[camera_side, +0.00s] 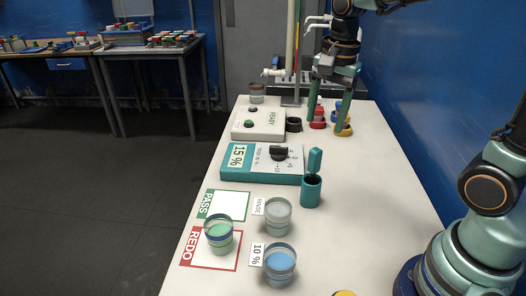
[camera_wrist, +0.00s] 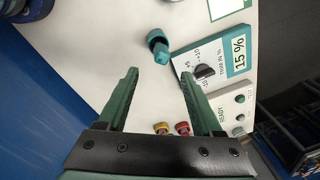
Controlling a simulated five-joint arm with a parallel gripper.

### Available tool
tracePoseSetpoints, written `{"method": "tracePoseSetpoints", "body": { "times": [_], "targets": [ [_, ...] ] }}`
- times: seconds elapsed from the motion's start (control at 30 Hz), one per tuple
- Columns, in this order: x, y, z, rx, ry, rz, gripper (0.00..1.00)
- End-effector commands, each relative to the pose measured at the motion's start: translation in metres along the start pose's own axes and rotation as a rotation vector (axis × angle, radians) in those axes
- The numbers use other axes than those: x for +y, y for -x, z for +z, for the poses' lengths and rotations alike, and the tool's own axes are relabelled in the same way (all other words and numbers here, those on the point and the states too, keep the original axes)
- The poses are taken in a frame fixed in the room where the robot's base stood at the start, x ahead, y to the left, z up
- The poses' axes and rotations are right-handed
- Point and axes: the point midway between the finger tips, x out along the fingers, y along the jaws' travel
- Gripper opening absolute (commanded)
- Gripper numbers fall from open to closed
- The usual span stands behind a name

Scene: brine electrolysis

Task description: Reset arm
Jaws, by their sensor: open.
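My gripper (camera_side: 327,126) is at the far end of the white table in the side view, with its green fingers pointing down. In the wrist view my gripper (camera_wrist: 159,76) is open, with nothing between its fingertips. The fingers appear close to red-topped (camera_side: 318,117) and yellow-based (camera_side: 343,130) items; whether they touch cannot be told. In the wrist view, a red (camera_wrist: 182,128) and a yellow (camera_wrist: 162,128) item show between the fingers, nearer their roots.
A teal trim box (camera_side: 262,163) reads 15 %. A READY box (camera_side: 258,123) stands behind it, and a teal holder (camera_side: 311,190) in front. Cups with green (camera_side: 219,236), pale (camera_side: 277,216) and blue (camera_side: 280,265) contents stand nearer. A pole (camera_side: 291,60) rises behind; a blue wall (camera_side: 430,110) bounds the right.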

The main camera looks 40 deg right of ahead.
Motion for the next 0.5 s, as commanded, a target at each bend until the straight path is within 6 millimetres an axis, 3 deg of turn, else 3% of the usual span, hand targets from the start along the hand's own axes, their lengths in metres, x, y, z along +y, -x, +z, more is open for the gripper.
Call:
{"method": "tracePoseSetpoints", "body": {
  "times": [0.3,0.5],
  "targets": [
    [0.035,0.02,0.018,0.154,0.746,-0.195,0.67],
    [0.049,0.02,0.026,0.281,1.106,-0.25,0.67]
  ]
}}
